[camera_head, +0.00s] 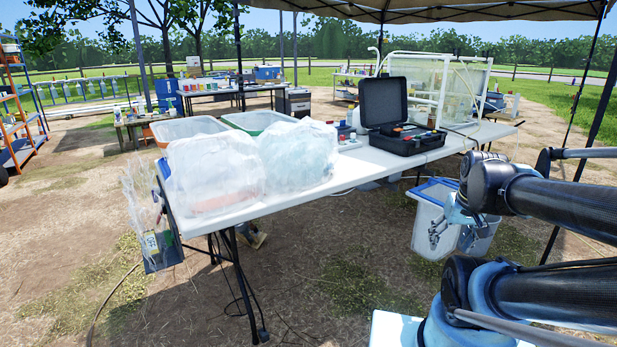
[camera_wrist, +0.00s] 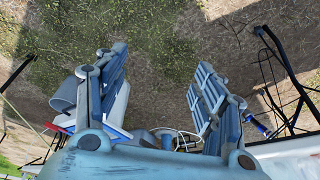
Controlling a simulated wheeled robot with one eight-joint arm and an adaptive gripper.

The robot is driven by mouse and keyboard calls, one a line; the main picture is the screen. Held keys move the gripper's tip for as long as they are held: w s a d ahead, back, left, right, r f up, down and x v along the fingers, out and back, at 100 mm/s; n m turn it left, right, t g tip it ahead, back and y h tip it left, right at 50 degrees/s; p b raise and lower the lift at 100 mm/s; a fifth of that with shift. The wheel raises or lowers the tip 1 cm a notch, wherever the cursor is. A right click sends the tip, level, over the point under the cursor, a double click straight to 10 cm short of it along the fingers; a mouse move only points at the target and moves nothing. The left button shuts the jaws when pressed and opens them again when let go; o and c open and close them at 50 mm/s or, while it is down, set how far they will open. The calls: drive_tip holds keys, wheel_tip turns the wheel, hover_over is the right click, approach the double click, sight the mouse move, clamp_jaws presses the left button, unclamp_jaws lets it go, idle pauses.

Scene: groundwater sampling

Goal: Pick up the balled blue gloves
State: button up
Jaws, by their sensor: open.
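I cannot make out balled blue gloves in either view. A small bluish and tan item (camera_head: 251,236) lies on the ground under the folding table, too small to identify. My gripper (camera_wrist: 160,72) is open and empty, its two blue-grey fingers wide apart over bare dirt and grass in the wrist view. In the head view my gripper (camera_head: 452,236) hangs at the right, in front of a white bin with a blue rim (camera_head: 424,229).
The white folding table (camera_head: 350,172) holds two large bagged bundles (camera_head: 215,172) (camera_head: 299,155), an open black case (camera_head: 402,138) and a clear-walled frame (camera_head: 418,98). Clear bags (camera_head: 140,200) hang at its left end. Cables trail near the table legs. The front ground is open.

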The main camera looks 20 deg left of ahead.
drive_tip(key=w+a+r+n+t+y, duration=0.2)
drive_tip(key=w+a+r, duration=0.1)
drive_tip(key=w+a, duration=0.6)
drive_tip(key=n+t+y, duration=0.4)
drive_tip(key=n+y, duration=0.2)
drive_tip(key=y, duration=0.1)
approach(308, 169)
drive_tip(key=x, duration=1)
drive_tip(key=shift+f, duration=0.15)
drive_tip(key=c, duration=0.9)
